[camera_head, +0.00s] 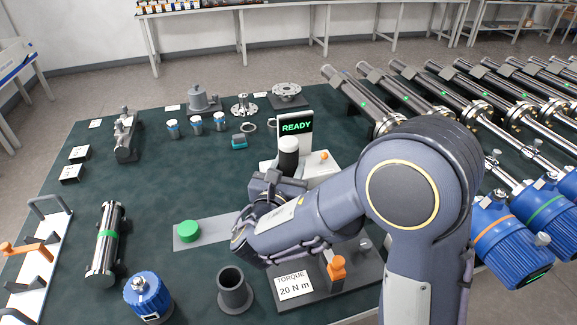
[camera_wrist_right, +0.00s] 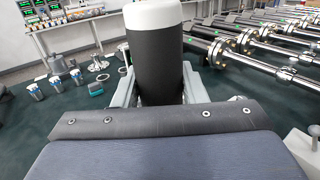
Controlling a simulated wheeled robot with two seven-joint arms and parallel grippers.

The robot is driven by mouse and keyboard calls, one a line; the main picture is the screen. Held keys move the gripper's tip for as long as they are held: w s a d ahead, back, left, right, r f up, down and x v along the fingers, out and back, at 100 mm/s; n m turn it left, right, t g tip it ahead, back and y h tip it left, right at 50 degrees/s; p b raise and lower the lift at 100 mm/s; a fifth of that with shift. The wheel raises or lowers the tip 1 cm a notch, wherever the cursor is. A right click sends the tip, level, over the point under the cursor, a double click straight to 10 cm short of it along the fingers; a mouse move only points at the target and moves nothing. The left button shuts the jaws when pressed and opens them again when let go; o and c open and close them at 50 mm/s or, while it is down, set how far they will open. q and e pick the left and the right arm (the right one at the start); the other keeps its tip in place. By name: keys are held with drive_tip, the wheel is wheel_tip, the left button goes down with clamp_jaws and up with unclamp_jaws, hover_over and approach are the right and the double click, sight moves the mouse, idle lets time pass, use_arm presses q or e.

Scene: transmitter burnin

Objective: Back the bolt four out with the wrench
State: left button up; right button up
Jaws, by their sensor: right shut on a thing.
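My right gripper (camera_head: 280,180) is over the middle of the table, partly hidden by its own arm. Its fingers (camera_wrist_right: 157,92) are shut on an upright dark cylinder with a pale cap (camera_wrist_right: 155,60), which also shows in the head view (camera_head: 288,158) in front of the READY display. I cannot tell whether this cylinder is the wrench's handle. Flanges with small gold bolts (camera_wrist_right: 217,52) sit on the long metal tubes at the right; bolt four cannot be picked out. A TORQUE 20 N m label (camera_head: 294,286) lies on a dark stand beside an orange-topped part (camera_head: 336,268). My left gripper is not in view.
The READY display (camera_head: 296,127) stands on a white base. Blue motors (camera_head: 508,240) line the right. The table's left middle is clear.

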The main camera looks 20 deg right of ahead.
sight(286, 157)
drive_tip(key=shift+f, duration=0.3)
drive_tip(key=shift+r+p, duration=0.65)
drive_tip(key=shift+r, duration=0.05)
drive_tip(key=shift+r+p, duration=1.2)
drive_tip(key=shift+r, duration=0.5)
